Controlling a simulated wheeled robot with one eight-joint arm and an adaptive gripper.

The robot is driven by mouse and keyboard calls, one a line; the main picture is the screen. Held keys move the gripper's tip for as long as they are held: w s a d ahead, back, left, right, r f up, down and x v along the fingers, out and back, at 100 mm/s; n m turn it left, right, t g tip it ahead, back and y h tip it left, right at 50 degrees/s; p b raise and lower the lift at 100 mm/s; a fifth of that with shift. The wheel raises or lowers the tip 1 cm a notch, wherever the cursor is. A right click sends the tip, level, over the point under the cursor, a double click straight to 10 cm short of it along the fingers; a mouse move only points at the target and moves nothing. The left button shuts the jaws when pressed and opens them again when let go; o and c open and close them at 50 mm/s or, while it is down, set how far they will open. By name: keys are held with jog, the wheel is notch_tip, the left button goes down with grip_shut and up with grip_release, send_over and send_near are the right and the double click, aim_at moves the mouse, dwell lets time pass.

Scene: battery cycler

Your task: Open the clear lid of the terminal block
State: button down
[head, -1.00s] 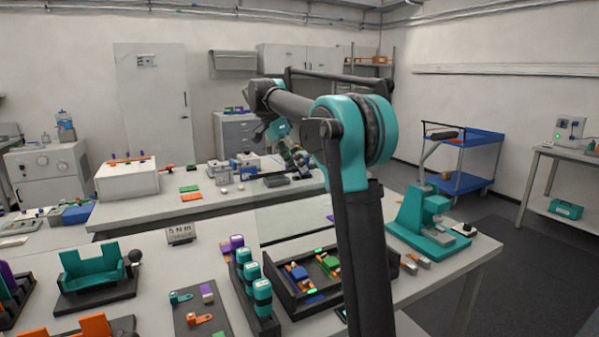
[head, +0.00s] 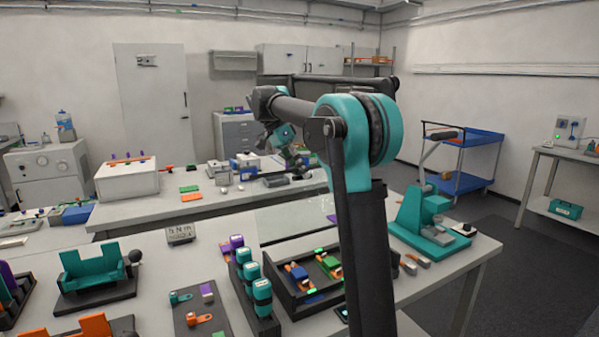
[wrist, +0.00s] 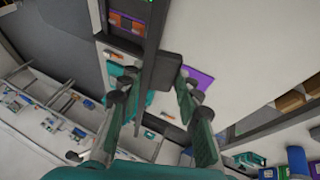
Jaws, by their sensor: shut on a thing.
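My gripper (wrist: 152,88) shows in the wrist view with its two fingers on either side of a dark grey block (wrist: 159,67). It is shut on this block, as far as I can see. I cannot tell whether the block is part of the terminal block or its lid. No clear lid can be made out for certain. In the head view my gripper (head: 289,154) is small, over the back bench, and what it holds is too small to tell.
The back bench (head: 140,217) carries a white box (head: 127,181) and green and orange pads. The front table holds a dark tray (head: 291,307), teal fixtures and a teal press (head: 420,225). A blue cart (head: 470,150) stands at right.

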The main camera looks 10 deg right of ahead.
jog(key=shift+s+d+r+m+t+y, duration=0.2)
jog(key=shift+s+t, duration=0.25)
jog(key=shift+s, duration=0.3)
jog(key=shift+s+d+r+t+y, duration=0.1)
jog(key=shift+s+d+r+t, duration=0.25)
jog(key=shift+s, duration=0.4)
jog(key=shift+s+d+r+m+t+y, duration=0.15)
jog(key=shift+s+t, duration=0.35)
jog(key=shift+s, duration=0.25)
jog(key=c, duration=1.2)
grip_release()
jog(key=shift+o, duration=0.2)
jog(key=v, duration=1.2)
